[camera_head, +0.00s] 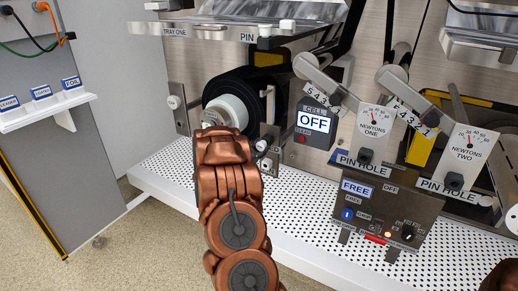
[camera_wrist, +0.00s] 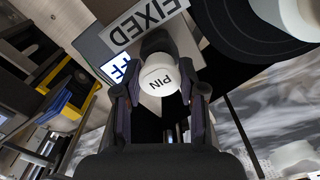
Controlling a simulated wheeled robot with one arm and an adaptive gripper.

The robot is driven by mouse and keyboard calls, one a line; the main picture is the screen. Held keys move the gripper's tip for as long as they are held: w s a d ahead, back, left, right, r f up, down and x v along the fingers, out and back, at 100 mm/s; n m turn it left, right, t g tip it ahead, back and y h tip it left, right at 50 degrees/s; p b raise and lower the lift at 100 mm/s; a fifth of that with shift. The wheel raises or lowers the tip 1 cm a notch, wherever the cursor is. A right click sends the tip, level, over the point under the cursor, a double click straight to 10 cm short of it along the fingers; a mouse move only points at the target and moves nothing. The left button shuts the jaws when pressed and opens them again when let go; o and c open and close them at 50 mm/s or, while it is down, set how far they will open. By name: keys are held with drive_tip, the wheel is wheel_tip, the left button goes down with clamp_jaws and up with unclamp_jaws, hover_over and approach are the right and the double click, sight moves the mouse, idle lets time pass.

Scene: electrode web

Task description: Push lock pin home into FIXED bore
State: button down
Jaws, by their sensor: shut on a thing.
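The lock pin (camera_wrist: 160,80) has a round white head marked PIN. In the wrist view it sits between the two dark fingers of my gripper (camera_wrist: 161,92), which is shut on it. A plate marked FIXED (camera_wrist: 146,22) appears upside down just beyond the pin. The bore itself is hidden behind the pin head, so I cannot tell how deep the pin sits. In the head view my copper-coloured arm stands in front of the black roll with the white core (camera_head: 227,110), and hides most of the gripper's work area.
A meter box reading OFF (camera_head: 312,121) stands close to the right of my arm. Further right are the NEWTONS ONE (camera_head: 374,128) and NEWTONS TWO (camera_head: 467,155) gauges and a control box reading FREE (camera_head: 357,188). The white perforated deck (camera_head: 180,180) is clear at left.

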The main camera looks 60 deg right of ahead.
drive_tip(key=shift+d, duration=0.3)
drive_tip(key=c, duration=0.6)
unclamp_jaws()
drive_tip(key=shift+a, duration=0.1)
drive_tip(key=a, duration=1.1)
drive_tip(key=shift+s+a, duration=0.25)
drive_tip(key=shift+a, duration=0.15)
